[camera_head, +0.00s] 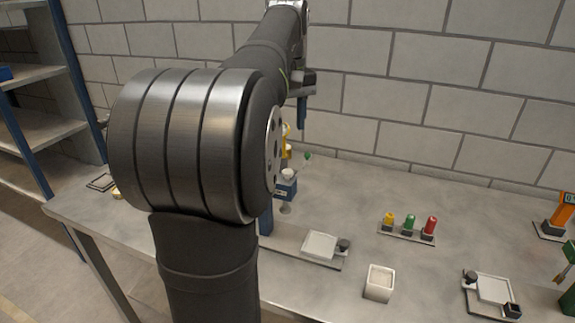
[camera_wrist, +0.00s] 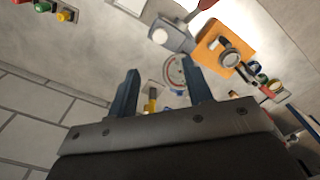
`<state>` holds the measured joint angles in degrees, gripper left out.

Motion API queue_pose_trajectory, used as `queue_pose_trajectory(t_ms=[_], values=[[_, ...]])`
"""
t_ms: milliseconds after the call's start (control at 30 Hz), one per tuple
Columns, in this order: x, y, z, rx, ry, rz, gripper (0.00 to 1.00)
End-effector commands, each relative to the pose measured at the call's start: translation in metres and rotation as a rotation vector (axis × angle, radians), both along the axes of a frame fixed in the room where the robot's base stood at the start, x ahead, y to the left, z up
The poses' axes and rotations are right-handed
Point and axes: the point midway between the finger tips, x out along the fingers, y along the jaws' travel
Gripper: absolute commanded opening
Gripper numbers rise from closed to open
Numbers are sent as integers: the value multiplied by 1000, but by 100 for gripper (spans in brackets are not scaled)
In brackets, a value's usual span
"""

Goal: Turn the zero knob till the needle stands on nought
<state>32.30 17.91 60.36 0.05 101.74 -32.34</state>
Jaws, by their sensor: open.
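My gripper (camera_wrist: 160,66) shows in the wrist view as two blue fingers, spread apart with nothing held between them. In the head view its blue fingers (camera_head: 302,113) point down above the back of the bench, partly behind my arm. A pale round face with a red arc (camera_wrist: 174,72) lies beyond the fingertips in the wrist view, partly covered by the right finger. It may be the dial; I cannot make out its needle. An orange block with a round grey part (camera_wrist: 230,57) is to its right. I cannot tell which part is the zero knob.
In the head view, a blue box (camera_head: 286,188) stands beside my arm. An orange device (camera_head: 562,212) is far right. A block wall closes the back.

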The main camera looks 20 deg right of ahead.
Motion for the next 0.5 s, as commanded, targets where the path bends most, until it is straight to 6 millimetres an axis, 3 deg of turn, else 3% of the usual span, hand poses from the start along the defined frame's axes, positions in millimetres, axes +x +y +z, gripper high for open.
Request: queue_pose_trajectory(t_ms=[300,500], values=[[-1,1,-70,1,2,0,46],[0,0,-102,1,1,0,46]])
